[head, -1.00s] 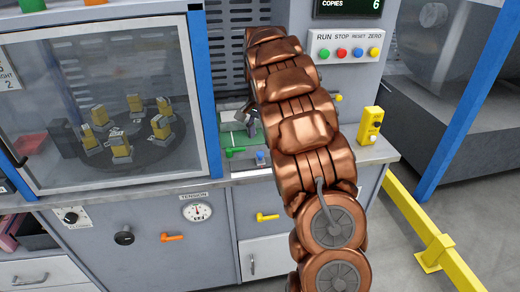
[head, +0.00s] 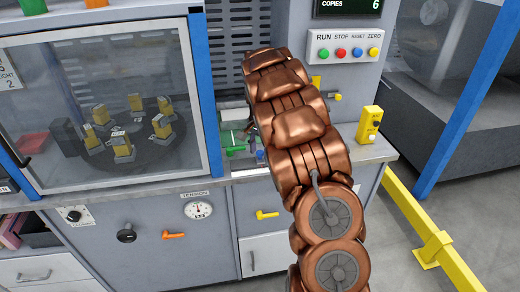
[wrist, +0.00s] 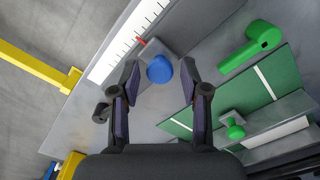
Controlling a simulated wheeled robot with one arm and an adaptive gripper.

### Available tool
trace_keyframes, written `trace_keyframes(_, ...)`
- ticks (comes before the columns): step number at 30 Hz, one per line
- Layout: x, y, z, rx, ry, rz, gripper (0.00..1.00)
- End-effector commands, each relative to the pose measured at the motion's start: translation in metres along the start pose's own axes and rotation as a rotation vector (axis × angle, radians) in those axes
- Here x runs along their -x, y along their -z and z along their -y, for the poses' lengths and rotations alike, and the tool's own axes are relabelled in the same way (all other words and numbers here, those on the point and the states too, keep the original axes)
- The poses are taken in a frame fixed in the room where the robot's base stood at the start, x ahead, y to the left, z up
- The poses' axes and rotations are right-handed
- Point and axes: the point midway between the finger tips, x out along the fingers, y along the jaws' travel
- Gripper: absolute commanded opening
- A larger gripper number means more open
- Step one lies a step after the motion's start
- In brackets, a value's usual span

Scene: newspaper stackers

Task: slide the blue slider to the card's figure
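The blue slider (wrist: 160,69) is a round blue knob on a grey block with a red pointer (wrist: 141,41), beside a white scale strip (wrist: 125,42) with black ticks. In the wrist view, my gripper (wrist: 160,63) is open, with one dark finger on each side of the knob; contact does not show. In the head view, the slider (head: 260,156) is a small blue spot partly hidden by my arm, and the fingers are mostly hidden. A white card (head: 7,75) at the left edge is cut off and shows a 2.
A green lever (wrist: 250,46) and a green knob (wrist: 234,130) on a green panel lie right of the slider in the wrist view. A yellow switch box (head: 370,124) stands on the counter's right end. A glass-fronted cabinet (head: 207,90) is to the left.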

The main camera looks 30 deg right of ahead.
Motion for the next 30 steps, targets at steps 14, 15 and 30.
trace_keyframes(14,0.0001,-0.0001,0.0,0.0,0.0,0.0,0.0)
trace_keyframes(15,0.0001,-0.0001,0.0,0.0,0.0,0.0,0.0)
trace_keyframes(30,-0.0022,0.0092,-0.0092,-0.001,0.0,0.001,0.0)
